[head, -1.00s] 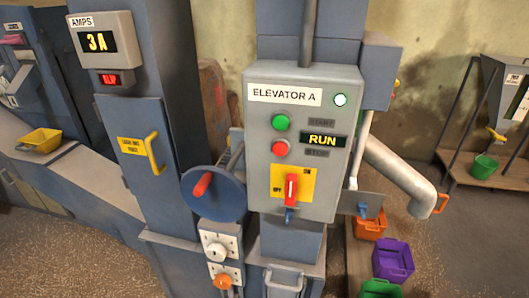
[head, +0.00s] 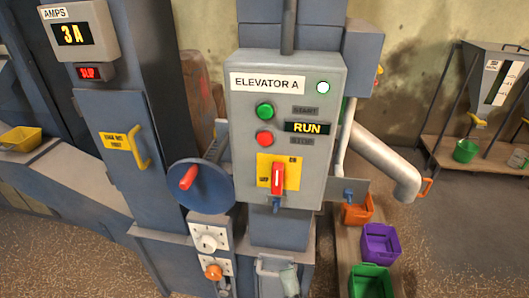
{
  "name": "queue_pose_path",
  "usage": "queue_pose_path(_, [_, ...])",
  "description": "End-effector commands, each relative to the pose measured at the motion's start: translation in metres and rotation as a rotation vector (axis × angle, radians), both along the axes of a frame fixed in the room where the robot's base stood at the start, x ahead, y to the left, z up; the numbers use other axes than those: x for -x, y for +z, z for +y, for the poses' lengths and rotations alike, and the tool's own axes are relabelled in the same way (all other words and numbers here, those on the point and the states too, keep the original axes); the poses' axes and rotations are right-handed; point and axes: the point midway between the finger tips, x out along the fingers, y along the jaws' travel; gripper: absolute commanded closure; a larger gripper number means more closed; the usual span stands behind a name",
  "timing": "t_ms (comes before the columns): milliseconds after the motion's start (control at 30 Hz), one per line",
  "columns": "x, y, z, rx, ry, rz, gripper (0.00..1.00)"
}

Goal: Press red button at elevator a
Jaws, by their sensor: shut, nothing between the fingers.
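The elevator A panel (head: 328,185) is a grey box in the middle of the head view, labelled "ELEVATOR A". Its red button (head: 265,139) sits below the green button (head: 265,111), left of the STOP label. The display (head: 307,127) reads RUN, and a round lamp (head: 323,87) glows white-green at the top right. A red switch handle (head: 277,178) stands upright on a yellow plate.
A blue handwheel (head: 202,187) with a red knob juts out left of the panel. A cabinet with a yellow handle (head: 140,150) stands further left. A grey pipe (head: 385,160) and orange, purple and green bins (head: 380,242) are on the right.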

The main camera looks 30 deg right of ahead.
Motion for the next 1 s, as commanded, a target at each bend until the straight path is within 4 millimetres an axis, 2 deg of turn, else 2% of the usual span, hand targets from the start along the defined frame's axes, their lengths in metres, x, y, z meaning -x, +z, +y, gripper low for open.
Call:
queue_pose_path(33, [-0.011,0.015,0.003,-0.071,0.026,-0.064,1.0])
queue_pose_path(100, [-0.023,0.032,0.004,-0.174,0.062,-0.14,1.0])
queue_pose_path(500, [-0.081,0.12,0.014,-0.758,0.303,-0.533,1.0])
queue_pose_path(733, [-0.102,0.15,0.021,-0.985,0.403,-0.66,1.0])
queue_pose_path(1000, [-0.107,0.157,0.023,-1.053,0.431,-0.692,1.0])
